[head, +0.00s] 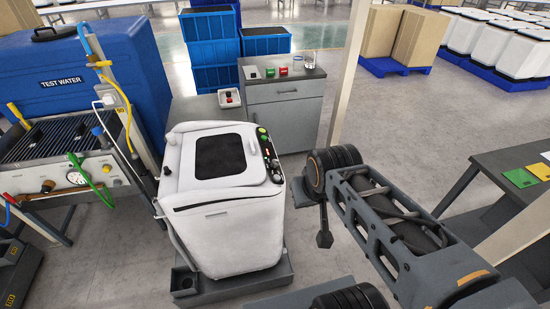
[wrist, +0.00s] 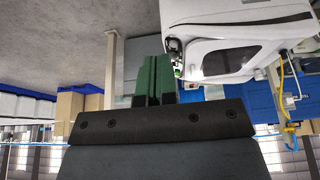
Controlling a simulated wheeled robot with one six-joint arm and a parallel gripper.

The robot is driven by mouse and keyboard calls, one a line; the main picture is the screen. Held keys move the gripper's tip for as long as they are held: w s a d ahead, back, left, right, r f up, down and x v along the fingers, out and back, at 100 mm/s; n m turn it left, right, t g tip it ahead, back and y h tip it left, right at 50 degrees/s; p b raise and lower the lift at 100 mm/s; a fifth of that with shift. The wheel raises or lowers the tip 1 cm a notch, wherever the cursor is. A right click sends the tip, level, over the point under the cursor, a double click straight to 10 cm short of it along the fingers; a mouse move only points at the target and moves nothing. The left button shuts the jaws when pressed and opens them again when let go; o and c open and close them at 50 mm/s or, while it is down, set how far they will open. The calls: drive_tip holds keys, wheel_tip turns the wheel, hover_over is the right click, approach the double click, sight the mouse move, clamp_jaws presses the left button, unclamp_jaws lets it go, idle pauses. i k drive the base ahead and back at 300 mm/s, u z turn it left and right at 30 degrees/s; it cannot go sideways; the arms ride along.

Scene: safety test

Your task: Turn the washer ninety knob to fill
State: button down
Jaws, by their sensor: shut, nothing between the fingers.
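The white washer (head: 225,225) stands left of centre in the head view, with a dark window in its lid. Its black control strip (head: 268,155) runs down the right side of the top and carries several small knobs and buttons. I cannot tell which of them is the ninety knob or where it points. In the wrist view the washer (wrist: 235,45) shows upside down at the upper right. My gripper (wrist: 153,80) has green fingers that are shut with nothing between them. They appear beside the washer's panel side, and I see no clear contact.
A grey cabinet (head: 285,115) with small items on top stands behind the washer. A blue water tank (head: 80,80) and a hose rig stand at the left. A pale post (head: 350,70) rises behind my arm. A dark table (head: 510,165) is at the right.

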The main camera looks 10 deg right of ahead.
sight(274, 164)
drive_tip(key=u, duration=2.45)
drive_tip(key=k, duration=1.05)
drive_tip(key=z, duration=1.45)
drive_tip(key=i, duration=1)
